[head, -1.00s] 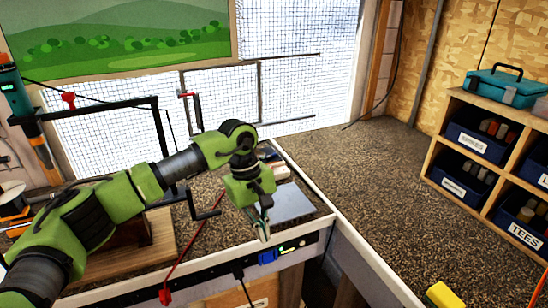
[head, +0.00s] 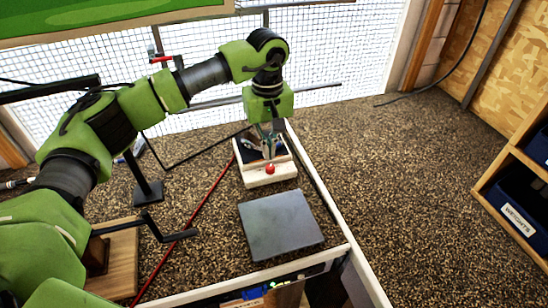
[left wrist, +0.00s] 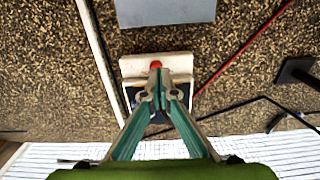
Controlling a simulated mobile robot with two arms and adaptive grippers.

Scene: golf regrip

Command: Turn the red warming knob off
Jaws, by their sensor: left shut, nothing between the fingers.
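The red knob (head: 270,169) sits on the front of a small cream box (head: 262,180) with a dark top, on the speckled bench. The knob also shows in the left wrist view (left wrist: 156,65), just beyond my fingertips. My left gripper (head: 269,156) points down over the box, its fingers together and empty, right behind the knob. In the left wrist view the left gripper (left wrist: 160,100) covers part of the box (left wrist: 182,63). I cannot tell whether the fingertips touch the knob. My right gripper is not in view.
A flat grey plate (head: 280,225) lies in front of the box. A thin red rod (head: 195,215) and a black crank stand (head: 148,190) are to the left. A wooden shelf with dark bins (head: 518,218) is at the right. The bench between is clear.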

